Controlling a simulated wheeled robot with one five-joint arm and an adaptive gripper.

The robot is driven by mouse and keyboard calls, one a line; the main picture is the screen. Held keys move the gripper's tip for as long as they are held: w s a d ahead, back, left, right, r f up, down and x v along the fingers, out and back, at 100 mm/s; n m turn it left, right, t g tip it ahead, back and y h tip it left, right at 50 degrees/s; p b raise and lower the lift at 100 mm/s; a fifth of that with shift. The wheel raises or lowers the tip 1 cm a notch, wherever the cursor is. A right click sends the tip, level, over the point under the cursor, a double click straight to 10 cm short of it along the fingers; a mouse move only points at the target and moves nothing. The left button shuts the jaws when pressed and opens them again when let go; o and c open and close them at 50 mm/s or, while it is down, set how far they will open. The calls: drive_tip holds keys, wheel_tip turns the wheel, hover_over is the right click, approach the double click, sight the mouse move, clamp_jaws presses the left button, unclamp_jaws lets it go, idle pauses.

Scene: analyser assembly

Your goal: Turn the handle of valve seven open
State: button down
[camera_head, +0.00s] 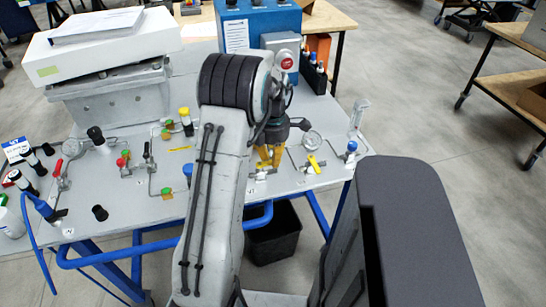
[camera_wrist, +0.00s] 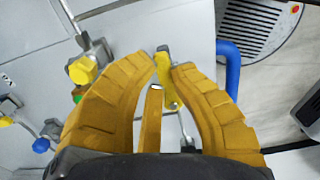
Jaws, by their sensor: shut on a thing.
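My gripper (camera_head: 268,158) reaches down to the front of the grey work panel (camera_head: 140,208), right of the picture's middle. In the wrist view its ribbed yellow fingers (camera_wrist: 168,66) close around a bright yellow valve handle (camera_wrist: 168,92). The handle lies lengthwise between the fingertips, and its far end shows just beyond them. A thin metal rod shows below it. In the head view my arm and fingers hide most of this valve. The valve's number cannot be read clearly.
Another yellow-handled valve (camera_head: 313,163) and a blue knob (camera_head: 351,147) stand to the right. Gauges, several coloured knobs and a loose black cap (camera_head: 100,212) are on the panel's left. A blue cabinet (camera_head: 262,25) stands behind. A blue tube rail (camera_head: 165,250) runs along the front edge.

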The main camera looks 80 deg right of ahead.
drive_tip(key=shift+a+f, duration=0.2)
drive_tip(key=shift+f, duration=0.1)
drive_tip(key=c, duration=1.5)
unclamp_jaws()
drive_tip(key=o, duration=0.5)
drive_tip(key=shift+d+r, duration=0.15)
drive_tip(key=shift+d, duration=0.05)
drive_tip(key=shift+r, duration=0.1)
wheel_tip(320, 180, up, 12)
drive_tip(key=shift+f, duration=0.1)
